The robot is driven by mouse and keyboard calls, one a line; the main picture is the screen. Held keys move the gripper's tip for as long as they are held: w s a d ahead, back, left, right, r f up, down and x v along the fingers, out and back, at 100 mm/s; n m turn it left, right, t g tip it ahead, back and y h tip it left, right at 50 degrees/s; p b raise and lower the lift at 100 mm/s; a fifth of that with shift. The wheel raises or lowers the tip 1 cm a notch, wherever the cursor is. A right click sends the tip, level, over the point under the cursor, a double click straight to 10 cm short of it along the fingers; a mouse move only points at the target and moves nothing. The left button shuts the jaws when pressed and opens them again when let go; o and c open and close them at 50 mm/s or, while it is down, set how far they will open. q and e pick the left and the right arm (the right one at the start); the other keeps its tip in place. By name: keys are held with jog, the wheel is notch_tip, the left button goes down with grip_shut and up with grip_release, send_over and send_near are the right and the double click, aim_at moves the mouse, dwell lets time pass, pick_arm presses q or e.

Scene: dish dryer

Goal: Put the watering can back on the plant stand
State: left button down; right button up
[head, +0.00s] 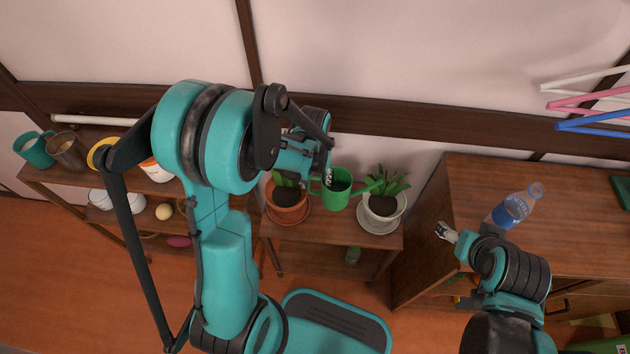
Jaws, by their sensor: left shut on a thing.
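The green watering can (336,198) is between the two potted plants over the back of the wooden plant stand (318,243). Its spout points right, towards the white pot. My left gripper (326,177) comes in from the left above the brown pot and is shut on the can's left side. The arm partly hides the grip. I cannot tell whether the can's base touches the stand. My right gripper (444,232) is away to the right, beside the cabinet's left side, and its finger gap is too small to read.
A plant in a terracotta pot (287,211) stands left of the can, and one in a white pot (383,222) stands right. A bottle (515,207) stands on the cabinet (590,235). Mugs (66,150) line the left shelf. The stand's front is clear.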

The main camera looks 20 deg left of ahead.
pick_arm(q)
jog(key=shift+f+b, duration=0.35)
jog(key=shift+f, duration=0.1)
jog(key=c, duration=0.8)
grip_release()
jog(key=shift+r, duration=0.1)
